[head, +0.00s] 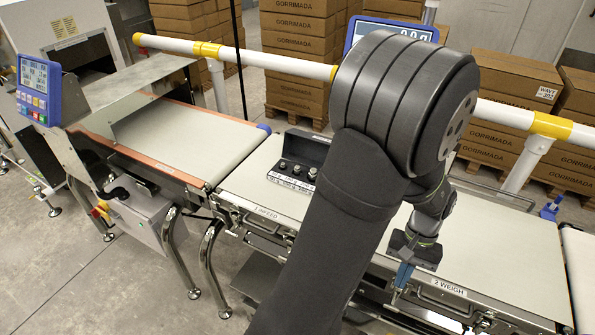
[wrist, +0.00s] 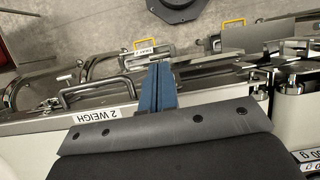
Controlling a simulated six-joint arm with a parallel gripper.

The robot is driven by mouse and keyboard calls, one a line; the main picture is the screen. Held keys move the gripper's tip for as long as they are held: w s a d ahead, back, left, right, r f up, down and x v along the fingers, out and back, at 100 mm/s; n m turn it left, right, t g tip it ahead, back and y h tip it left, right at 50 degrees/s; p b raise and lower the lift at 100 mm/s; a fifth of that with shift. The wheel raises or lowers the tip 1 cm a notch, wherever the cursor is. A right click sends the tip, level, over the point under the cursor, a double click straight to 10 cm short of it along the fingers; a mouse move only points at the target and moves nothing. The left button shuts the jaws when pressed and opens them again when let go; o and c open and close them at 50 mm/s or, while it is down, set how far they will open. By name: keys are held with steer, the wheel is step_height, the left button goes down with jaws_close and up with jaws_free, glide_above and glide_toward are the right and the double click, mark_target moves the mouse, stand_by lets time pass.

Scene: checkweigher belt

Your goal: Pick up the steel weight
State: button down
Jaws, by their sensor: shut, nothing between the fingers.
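Small steel weights (head: 312,172) with rounded tops stand in a black case (head: 306,148) on the infeed belt, left of my arm in the head view. Small labels run along the case's front. Which one is the task's weight I cannot tell. My gripper (head: 402,278) is over the front edge of the weigh section, well to the right of the case. Its blue fingers are shut together and empty; they also show in the wrist view (wrist: 160,75). No weight shows in the wrist view.
The weigh belt (head: 510,265) looks clear. A blue-framed display (head: 39,90) and a metal cover (head: 140,90) stand at left. A white and yellow rail (head: 290,63) runs behind the belts, with stacked cartons (head: 295,40) beyond. Latches and handles (wrist: 95,88) line the front side.

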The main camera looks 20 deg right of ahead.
mark_target(297, 166)
steer(key=c, duration=1.2)
jaws_free()
steer(key=shift+w, duration=0.1)
